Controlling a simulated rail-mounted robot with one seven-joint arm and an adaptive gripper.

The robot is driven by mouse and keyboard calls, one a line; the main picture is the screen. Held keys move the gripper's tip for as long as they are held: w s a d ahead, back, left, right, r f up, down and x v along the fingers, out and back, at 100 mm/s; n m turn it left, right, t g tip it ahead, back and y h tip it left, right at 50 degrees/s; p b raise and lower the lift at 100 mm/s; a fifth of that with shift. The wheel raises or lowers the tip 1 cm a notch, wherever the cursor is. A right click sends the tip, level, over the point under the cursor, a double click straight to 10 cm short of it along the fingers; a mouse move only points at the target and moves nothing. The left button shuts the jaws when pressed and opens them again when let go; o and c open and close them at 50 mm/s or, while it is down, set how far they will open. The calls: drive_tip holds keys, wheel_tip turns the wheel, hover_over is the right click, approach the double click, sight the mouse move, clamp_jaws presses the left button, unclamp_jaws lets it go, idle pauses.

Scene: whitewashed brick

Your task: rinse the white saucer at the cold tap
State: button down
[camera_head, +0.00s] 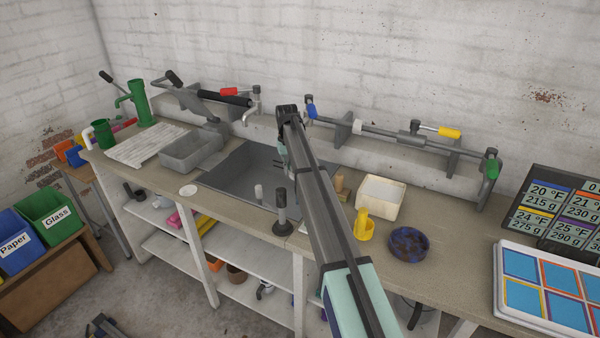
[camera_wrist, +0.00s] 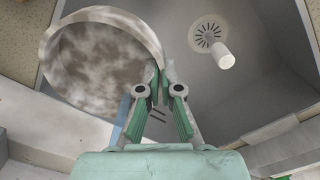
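The white saucer (camera_wrist: 100,62) shows large in the wrist view, with brown stains across its face and a pale rim. My gripper (camera_wrist: 164,78) is shut on the near right part of its rim. In the head view my gripper (camera_head: 282,155) hangs over the grey sink (camera_head: 232,178); the saucer is hidden there behind my arm. The cold tap, with a blue handle (camera_head: 310,109), is on the wall just behind my arm; its spout is mostly hidden. No running water shows.
A red-handled tap (camera_head: 230,92) is to the left. A pale upright pipe (camera_head: 258,192) stands in the sink, near the drain (camera_wrist: 207,34). A grey basin (camera_head: 190,152), small white disc (camera_head: 188,190), cream tub (camera_head: 381,197) and blue bowl (camera_head: 409,243) stand around.

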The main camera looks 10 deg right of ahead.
drive_tip(key=shift+s+a, duration=0.1)
drive_tip(key=shift+a, duration=0.35)
drive_tip(key=shift+d, duration=0.2)
drive_tip(key=shift+d, duration=0.4)
drive_tip(key=shift+a, duration=0.15)
drive_tip(key=shift+a, duration=0.4)
drive_tip(key=shift+d+p, duration=0.1)
drive_tip(key=shift+p, duration=0.2)
drive_tip(key=shift+d, duration=0.45)
drive_tip(key=shift+a, duration=0.1)
